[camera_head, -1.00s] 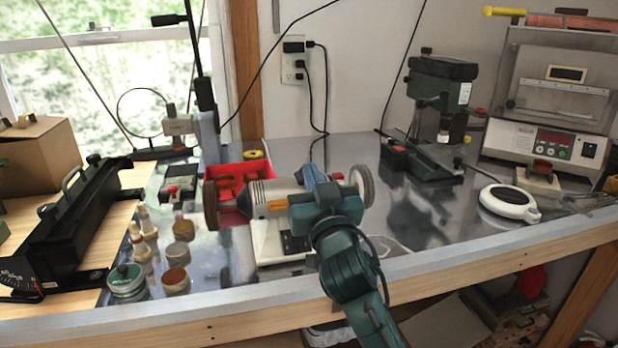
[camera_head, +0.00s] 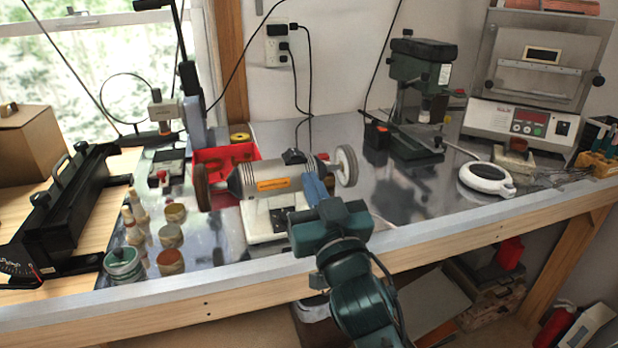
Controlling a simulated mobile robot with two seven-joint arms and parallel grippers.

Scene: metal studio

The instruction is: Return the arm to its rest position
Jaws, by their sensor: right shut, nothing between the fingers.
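My right arm, green, comes in from the bottom centre. My right gripper (camera_head: 311,184) has blue fingers, which point away from me over the bench, in front of the grinder's right side. The fingers are shut with nothing between them. The bench grinder (camera_head: 268,183), grey with an orange label and a wheel at each end, stands behind and to the left of the gripper. My left gripper is not in view.
The workbench's front edge (camera_head: 450,230) runs below my gripper. A drill press (camera_head: 420,90) and a white round device (camera_head: 486,179) stand to the right. Bare bench lies right of the grinder.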

